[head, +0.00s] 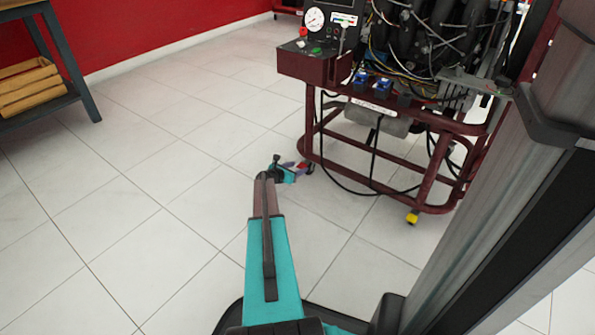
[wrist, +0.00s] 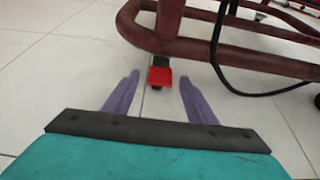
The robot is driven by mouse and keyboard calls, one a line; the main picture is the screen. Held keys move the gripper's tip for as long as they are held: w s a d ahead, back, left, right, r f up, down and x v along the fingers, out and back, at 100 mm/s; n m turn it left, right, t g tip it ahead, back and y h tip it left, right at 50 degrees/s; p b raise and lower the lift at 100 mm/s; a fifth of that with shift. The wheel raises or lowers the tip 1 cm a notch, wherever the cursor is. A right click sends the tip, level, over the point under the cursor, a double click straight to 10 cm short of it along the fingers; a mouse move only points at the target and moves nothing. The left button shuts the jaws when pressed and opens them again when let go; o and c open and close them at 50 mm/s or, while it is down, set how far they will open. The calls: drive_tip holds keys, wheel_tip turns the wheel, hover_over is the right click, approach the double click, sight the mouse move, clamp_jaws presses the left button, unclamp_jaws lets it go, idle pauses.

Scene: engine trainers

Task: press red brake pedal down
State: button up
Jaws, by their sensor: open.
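The red brake pedal (wrist: 160,75) is a small red block with a dark upper part. In the wrist view it sits just above the floor, below the dark red tube of the engine stand (wrist: 170,42). My gripper (wrist: 159,82) is open, with its two purple fingers apart and nothing between them. The pedal appears between and slightly beyond the fingertips; I cannot tell whether they touch it. In the head view my gripper (head: 289,166) is low by the stand's near left corner, and the pedal (head: 301,165) shows only as a small red patch.
The engine stand (head: 435,192) has a low tube frame with hanging black cables (head: 345,188). A workbench (head: 75,65) with wooden crates (head: 28,88) stands at left. The tiled floor between is clear.

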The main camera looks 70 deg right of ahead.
drive_tip(key=shift+s+d+f, duration=0.15)
drive_tip(key=shift+d, duration=0.3)
